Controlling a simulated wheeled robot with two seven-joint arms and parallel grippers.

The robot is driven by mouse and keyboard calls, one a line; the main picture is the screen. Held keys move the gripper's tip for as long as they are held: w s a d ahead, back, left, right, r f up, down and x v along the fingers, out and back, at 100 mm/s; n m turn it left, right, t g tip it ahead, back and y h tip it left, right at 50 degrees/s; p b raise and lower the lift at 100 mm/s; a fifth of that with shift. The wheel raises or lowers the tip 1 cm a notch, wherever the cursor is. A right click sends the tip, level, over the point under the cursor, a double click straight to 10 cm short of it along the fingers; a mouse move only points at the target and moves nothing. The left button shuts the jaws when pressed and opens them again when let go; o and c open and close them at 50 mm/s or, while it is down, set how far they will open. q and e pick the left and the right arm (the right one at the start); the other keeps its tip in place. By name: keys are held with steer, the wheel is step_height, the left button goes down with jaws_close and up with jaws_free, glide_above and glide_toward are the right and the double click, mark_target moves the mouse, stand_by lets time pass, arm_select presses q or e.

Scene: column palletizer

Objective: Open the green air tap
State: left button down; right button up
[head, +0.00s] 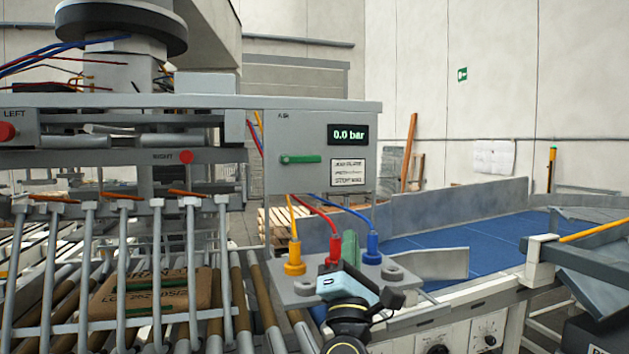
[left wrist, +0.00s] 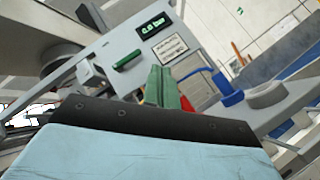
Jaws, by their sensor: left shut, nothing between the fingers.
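The green air tap (head: 301,159) is a lever lying level on the grey AIR panel (head: 290,180). The display (head: 348,134) beside it reads 0.0 bar. The tap also shows in the left wrist view (left wrist: 128,60), left of the display. My left gripper (head: 350,240) is below and right of the tap, apart from it, near the hose fittings. Its green fingers (left wrist: 158,76) are shut together with nothing between them. My right gripper is in neither view.
Yellow (head: 294,258), red (head: 335,250) and blue (head: 373,247) hose fittings stand on a grey plate close to my left gripper, their hoses rising towards the panel. A blue conveyor (head: 470,240) lies right; a brown sack (head: 150,292) lies behind bars at left.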

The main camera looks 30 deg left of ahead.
mark_target(302, 159)
arm_select(q)
steer(key=w+a+r+n+g+y, duration=0.2)
steer(key=a+r+n+g+y, duration=0.2)
steer(key=n+g, duration=0.5)
steer(key=a+r+n, duration=0.1)
steer(key=n, duration=0.6)
steer(key=shift+w+a+g+y, duration=0.25)
steer(key=shift+a+g+y, duration=0.05)
steer(key=shift+a+g, duration=0.1)
steer(key=p+x, duration=0.3)
steer(key=x, duration=0.7)
steer(key=shift+s+r, duration=0.15)
step_height(302, 159, up, 3)
steer(key=shift+r+p, duration=0.1)
steer(key=shift+p, duration=0.85)
steer(key=shift+r, duration=0.3)
